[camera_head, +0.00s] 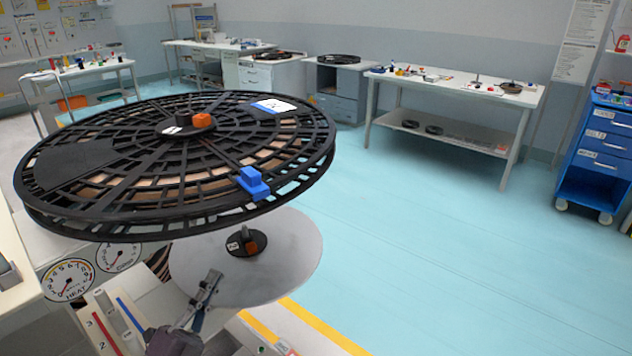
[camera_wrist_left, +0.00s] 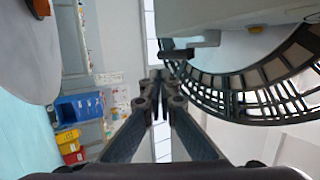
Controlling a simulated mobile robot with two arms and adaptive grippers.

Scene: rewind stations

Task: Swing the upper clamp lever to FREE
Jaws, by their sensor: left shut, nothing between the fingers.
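A large black spoked reel (camera_head: 95,165) lies flat and fills the left of the head view. At its hub is a small black clamp with an orange lever block (camera_head: 203,120) and a white label too small to read. My left gripper (camera_head: 213,277) is shut and empty, below and in front of that lower clamp, apart from both. In the left wrist view its fingers (camera_wrist_left: 158,82) are together, with the reel (camera_wrist_left: 240,95) at right. My right gripper does not show.
A blue clip (camera_head: 253,183) sits on the reel's near rim, and a white label (camera_head: 273,106) on its far side. Dial gauges (camera_head: 68,280) and a panel with red and blue strips (camera_head: 115,320) stand at lower left. The floor at right is clear.

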